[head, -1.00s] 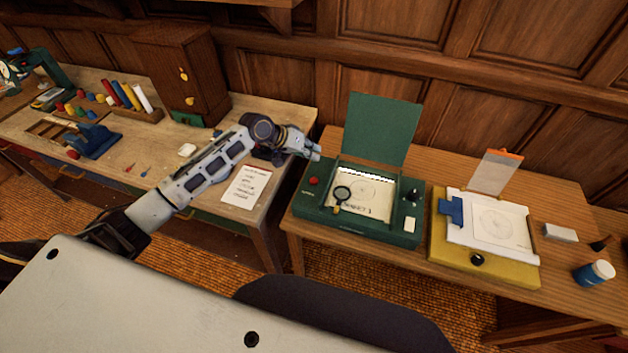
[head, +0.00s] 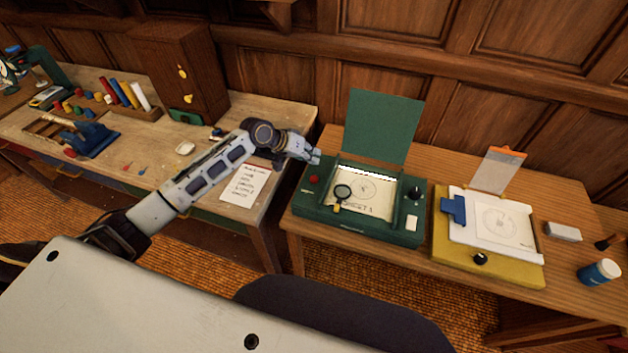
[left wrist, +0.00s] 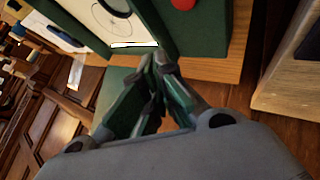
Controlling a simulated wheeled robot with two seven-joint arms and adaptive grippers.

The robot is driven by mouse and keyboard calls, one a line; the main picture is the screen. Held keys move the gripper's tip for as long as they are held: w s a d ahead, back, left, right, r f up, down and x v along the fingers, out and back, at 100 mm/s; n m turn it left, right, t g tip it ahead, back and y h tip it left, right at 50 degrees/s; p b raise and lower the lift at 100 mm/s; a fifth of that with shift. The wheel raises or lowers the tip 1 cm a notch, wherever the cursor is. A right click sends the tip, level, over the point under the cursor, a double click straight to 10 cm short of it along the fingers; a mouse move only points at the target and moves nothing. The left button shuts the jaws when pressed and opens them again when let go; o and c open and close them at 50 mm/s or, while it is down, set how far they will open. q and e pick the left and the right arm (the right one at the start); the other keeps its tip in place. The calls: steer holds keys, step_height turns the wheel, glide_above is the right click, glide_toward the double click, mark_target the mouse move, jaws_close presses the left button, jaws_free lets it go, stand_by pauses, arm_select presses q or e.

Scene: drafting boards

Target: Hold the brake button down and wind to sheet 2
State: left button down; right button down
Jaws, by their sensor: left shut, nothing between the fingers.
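The green box (head: 330,222) stands on the right-hand table with its green lid (head: 382,127) raised. A red button (head: 314,180) is at its left side, and it also shows at the top of the left wrist view (left wrist: 183,4). A black knob (head: 415,193) is at its right side. The sheet (head: 375,189) in its window seems to read "SHEET 1". My left gripper (head: 315,157) is shut and empty, behind and above the red button, apart from it. Its closed fingers also fill the middle of the left wrist view (left wrist: 156,62). My right gripper is not in view.
A white switch (head: 412,223) is below the knob. A yellow board (head: 470,267) with a blue clip is to the right. A written note (head: 246,184) lies on the left table under my arm.

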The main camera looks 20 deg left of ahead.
mark_target(313, 176)
arm_select(q)
steer(key=shift+f+b, duration=1.6)
steer(key=shift+f, duration=0.05)
steer(key=shift+f+b, duration=0.5)
steer(key=shift+f, duration=0.75)
steer(key=shift+f, duration=0.45)
